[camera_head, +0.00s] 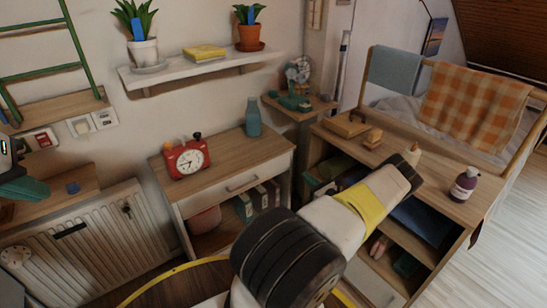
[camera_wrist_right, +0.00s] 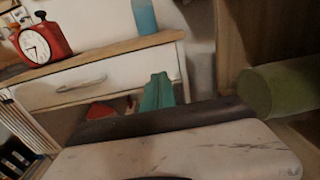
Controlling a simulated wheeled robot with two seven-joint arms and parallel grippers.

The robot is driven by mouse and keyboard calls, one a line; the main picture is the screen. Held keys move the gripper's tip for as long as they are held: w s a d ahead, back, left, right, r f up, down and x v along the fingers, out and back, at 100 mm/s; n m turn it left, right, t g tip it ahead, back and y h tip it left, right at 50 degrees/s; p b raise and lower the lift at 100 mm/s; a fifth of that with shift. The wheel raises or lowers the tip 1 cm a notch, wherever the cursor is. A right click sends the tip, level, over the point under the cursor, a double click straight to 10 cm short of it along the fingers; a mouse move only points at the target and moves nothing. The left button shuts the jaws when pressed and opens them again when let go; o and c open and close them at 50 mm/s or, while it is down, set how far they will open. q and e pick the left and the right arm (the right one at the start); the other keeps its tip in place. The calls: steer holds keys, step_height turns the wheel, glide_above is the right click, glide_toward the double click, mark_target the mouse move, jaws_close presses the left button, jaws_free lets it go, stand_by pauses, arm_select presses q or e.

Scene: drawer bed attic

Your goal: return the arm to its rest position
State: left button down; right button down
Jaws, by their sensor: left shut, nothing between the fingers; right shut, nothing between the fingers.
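My right arm (camera_head: 345,215), white with a yellow band and black joints, reaches from the bottom middle of the head view up over the open shelf unit. Its dark far end is above the unit's top. I cannot make out the fingertips in the head view. In the right wrist view a pale scuffed slab with a dark edge, apparently my right gripper (camera_wrist_right: 165,125), fills the bottom; nothing shows held in it. It is in front of the drawer cabinet.
A red alarm clock (camera_head: 188,158) and a blue bottle (camera_head: 253,117) stand on the drawer cabinet (camera_head: 222,150). A green cylinder (camera_wrist_right: 283,88) is close by in the wrist view. Floor is clear at far right.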

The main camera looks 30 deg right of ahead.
steer(key=w+a+r+n+g+y, duration=0.3)
steer(key=w+a+r+n+y, duration=0.15)
steer(key=a+r, duration=0.25)
steer(key=w+a+r+n+g+y, duration=0.2)
steer(key=w+a+r+n+y, duration=0.1)
steer(key=a+r+n, duration=0.4)
steer(key=s+a+r+n+g+y, duration=0.1)
steer(key=s+a+r+n+g, duration=0.1)
steer(key=a+r+n+g, duration=0.9)
steer(key=s+a+r+n+h, duration=0.2)
steer(key=s+a+r, duration=0.3)
steer(key=a+r, duration=0.3)
steer(key=s+a+r+n+h, duration=0.25)
steer(key=s+a+r, duration=0.25)
steer(key=a+r, duration=0.25)
steer(key=s+a+r+n+t+h, duration=0.1)
steer(key=s+r+n+t, duration=0.1)
steer(key=s, duration=0.6)
steer(key=s+a+r+n+t+h, duration=0.2)
steer(key=s+r+n, duration=0.2)
steer(key=s, duration=0.5)
steer(key=shift+s+a+r+n, duration=0.3)
steer(key=shift+r+n, duration=0.1)
steer(key=shift+n, duration=0.9)
